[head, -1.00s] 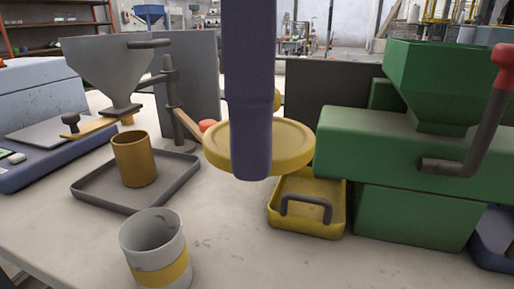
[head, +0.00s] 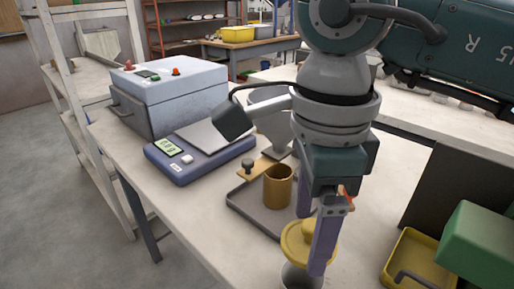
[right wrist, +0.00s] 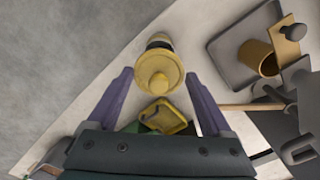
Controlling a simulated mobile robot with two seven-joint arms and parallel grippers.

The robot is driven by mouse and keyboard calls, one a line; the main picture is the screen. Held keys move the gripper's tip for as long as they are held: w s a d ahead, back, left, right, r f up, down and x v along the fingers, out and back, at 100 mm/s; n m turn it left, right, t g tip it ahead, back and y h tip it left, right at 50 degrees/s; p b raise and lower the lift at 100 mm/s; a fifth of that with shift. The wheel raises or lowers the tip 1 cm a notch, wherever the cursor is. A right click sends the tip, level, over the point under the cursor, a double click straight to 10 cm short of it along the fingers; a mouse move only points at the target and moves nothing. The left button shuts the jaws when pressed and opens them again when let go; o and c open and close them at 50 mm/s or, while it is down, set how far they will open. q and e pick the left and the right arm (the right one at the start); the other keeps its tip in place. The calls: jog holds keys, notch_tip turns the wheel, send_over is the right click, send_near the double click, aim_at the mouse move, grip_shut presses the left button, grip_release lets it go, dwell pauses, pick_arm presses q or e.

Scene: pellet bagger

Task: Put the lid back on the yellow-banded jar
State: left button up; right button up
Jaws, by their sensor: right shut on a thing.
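The yellow lid (head: 292,245), round with a raised knob, is held by its rim between the purple fingers of my right gripper (head: 311,244). The lid also shows between the fingers in the right wrist view (right wrist: 143,71). The grey-white jar (head: 301,279) is directly below the lid at the bottom edge of the head view, and the lid hides its mouth. Part of the jar shows past the lid in the right wrist view (right wrist: 157,41). I cannot tell whether lid and jar touch. My left gripper is out of view.
A grey tray (head: 247,212) with a brown cup (head: 278,188) stands behind the jar. A blue scale (head: 197,166) and a grey-blue box (head: 178,98) are further left. A yellow tray (head: 399,262) and green machine (head: 478,240) are at right. Table between is mostly clear.

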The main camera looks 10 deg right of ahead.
jog(key=shift+f+b, duration=0.3)
jog(key=shift+f, duration=0.1)
notch_tip(320, 180, down, 4)
jog(key=b, duration=0.3)
jog(key=shift+f+b, duration=0.85)
jog(key=shift+f+b, duration=0.1)
jog(key=shift+b, duration=0.35)
dwell(0.8)
dwell(0.7)
dwell(0.4)
